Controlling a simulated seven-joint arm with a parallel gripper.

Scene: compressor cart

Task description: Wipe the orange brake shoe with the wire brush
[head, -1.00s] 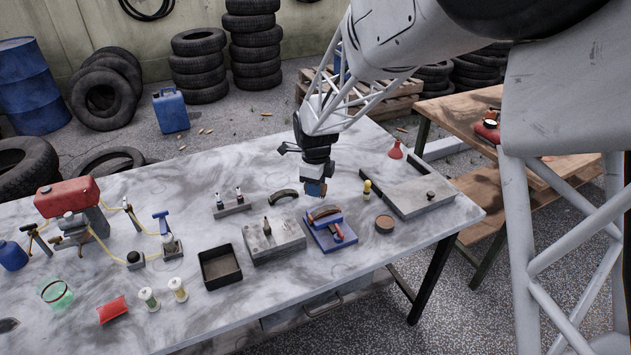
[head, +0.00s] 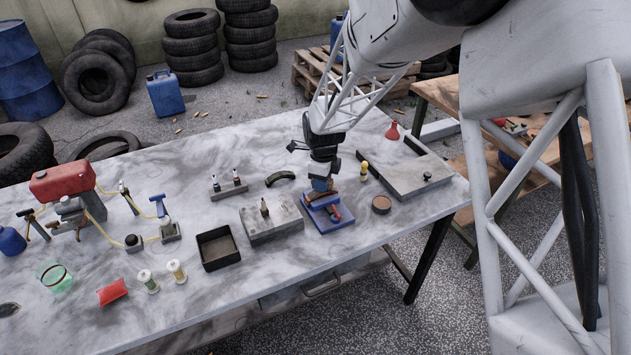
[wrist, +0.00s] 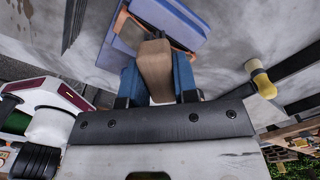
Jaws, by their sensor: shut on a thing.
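My gripper (head: 321,184) is shut on the wire brush, whose tan wooden body (wrist: 155,66) shows between the blue fingers in the wrist view. Its bristles are hidden. The orange-brown brake shoe (head: 313,201) sits on a blue stand (head: 328,222) near the table's front edge, partly covered by my gripper. In the wrist view the blue stand (wrist: 165,15) lies just beyond the brush, with an orange-brown edge of the shoe (wrist: 183,44) beside it. The brush is right at the shoe; I cannot tell whether they touch.
A grey block with a peg (head: 272,221) stands left of the stand, and a black tray (head: 218,248) further left. A small round brown tin (head: 381,204), a yellow-topped item (head: 364,171) and a grey plate (head: 405,178) are to the right. A dark curved piece (head: 280,177) lies behind.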

